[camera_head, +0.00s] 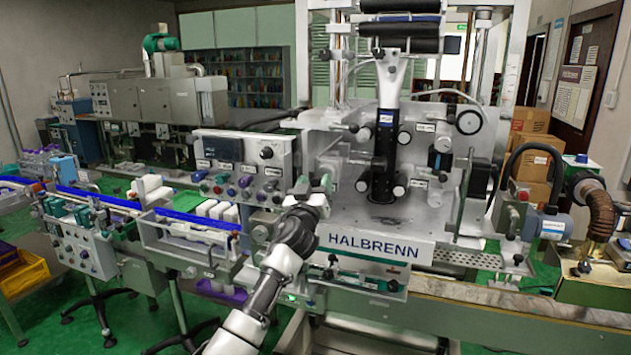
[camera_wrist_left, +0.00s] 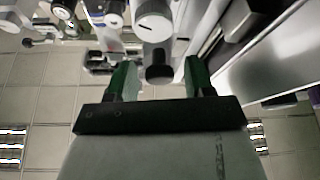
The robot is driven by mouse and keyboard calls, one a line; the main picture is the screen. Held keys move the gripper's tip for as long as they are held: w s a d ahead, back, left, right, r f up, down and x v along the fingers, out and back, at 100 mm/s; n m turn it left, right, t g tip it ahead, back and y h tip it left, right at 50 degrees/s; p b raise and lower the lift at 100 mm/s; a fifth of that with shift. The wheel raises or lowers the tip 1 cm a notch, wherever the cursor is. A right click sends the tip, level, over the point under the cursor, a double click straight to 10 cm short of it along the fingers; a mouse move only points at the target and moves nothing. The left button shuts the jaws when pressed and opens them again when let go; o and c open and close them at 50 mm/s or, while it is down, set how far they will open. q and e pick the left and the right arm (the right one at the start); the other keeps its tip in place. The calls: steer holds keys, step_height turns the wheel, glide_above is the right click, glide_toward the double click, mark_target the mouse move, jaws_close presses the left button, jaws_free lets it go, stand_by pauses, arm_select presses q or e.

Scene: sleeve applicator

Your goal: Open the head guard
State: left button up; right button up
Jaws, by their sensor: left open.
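The sleeve applicator's white machine head (camera_head: 375,170) stands in the middle of the head view, above a front plate marked HALBRENN (camera_head: 368,247). I cannot clearly make out the head guard's panel. A slim upright frame bar (camera_head: 463,195) stands at the head's right side. My left gripper (camera_head: 314,184) is in front of the head's left side, beside the control box. In the left wrist view its green-tipped fingers (camera_wrist_left: 160,75) are spread apart. A dark round knob (camera_wrist_left: 158,72) shows beyond and between them; contact cannot be told. My right gripper is out of view.
A control box (camera_head: 243,167) with coloured knobs is just left of my gripper. A conveyor (camera_head: 190,222) with white containers runs to the left. A bench rail (camera_head: 480,305) extends right. Rollers (camera_head: 398,27) sit above the head. Cardboard boxes (camera_head: 530,150) stand behind on the right.

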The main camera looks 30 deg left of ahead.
arm_select(q)
steer(key=shift+w, duration=0.2)
jaws_close()
stand_by(0.3)
